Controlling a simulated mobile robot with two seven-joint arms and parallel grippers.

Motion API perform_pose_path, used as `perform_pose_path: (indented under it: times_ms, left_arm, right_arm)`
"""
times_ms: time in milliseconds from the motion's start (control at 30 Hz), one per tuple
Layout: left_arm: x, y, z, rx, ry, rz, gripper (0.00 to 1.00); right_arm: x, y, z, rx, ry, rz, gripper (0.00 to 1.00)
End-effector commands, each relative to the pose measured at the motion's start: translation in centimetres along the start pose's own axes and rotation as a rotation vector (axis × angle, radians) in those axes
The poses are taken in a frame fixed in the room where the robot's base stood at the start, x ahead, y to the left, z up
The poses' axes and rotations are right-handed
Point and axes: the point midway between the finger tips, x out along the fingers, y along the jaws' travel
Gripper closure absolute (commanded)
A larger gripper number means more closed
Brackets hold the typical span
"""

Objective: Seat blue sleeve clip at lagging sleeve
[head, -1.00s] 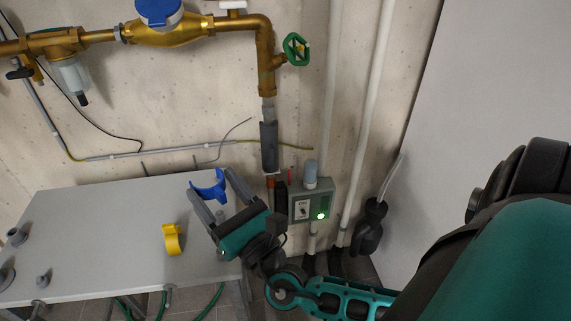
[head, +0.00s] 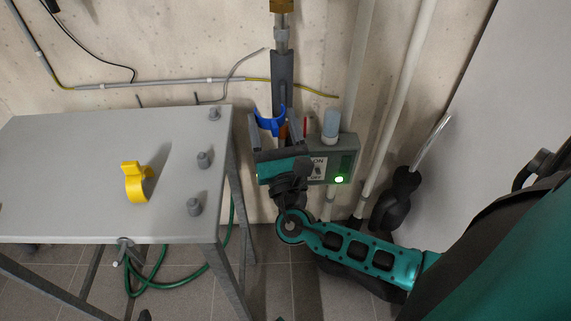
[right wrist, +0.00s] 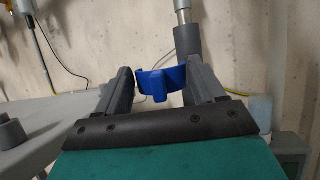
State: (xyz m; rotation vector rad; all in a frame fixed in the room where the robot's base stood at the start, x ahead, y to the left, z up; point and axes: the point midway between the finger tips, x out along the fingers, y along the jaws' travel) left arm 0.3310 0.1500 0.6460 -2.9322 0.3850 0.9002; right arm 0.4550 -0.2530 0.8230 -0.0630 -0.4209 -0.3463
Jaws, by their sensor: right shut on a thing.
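The blue sleeve clip (head: 269,121) is an open C-shaped ring held in my right gripper (head: 274,134). In the right wrist view the clip (right wrist: 160,82) sits between the two grey fingers, which are shut on it. The lagging sleeve (head: 282,72) is a dark grey tube on the vertical pipe at the wall. The clip is in front of the sleeve's lower part in the head view; whether they touch I cannot tell. In the right wrist view the sleeve (right wrist: 187,40) rises behind the clip, slightly right. My left gripper is not in view.
A grey table (head: 70,190) stands at left with a yellow clip (head: 136,183) and several grey pegs on it. A grey control box (head: 340,160) with a green light is close right of my gripper. White pipes (head: 395,100) run down the wall further right.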

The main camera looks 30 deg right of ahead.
Motion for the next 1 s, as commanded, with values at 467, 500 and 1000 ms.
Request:
perform_pose_path:
  times_ms: [467,500,1000]
  left_arm:
    - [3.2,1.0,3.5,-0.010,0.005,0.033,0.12]
    - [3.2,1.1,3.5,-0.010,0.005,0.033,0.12]
    - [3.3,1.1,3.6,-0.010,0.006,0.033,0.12]
  right_arm:
    - [-1.1,-2.8,-7.8,-0.089,0.021,-0.183,0.68]
    - [-1.1,-2.8,-7.8,-0.090,0.021,-0.184,0.68]
    - [-0.2,-3.0,-8.3,-0.091,0.021,-0.181,0.68]
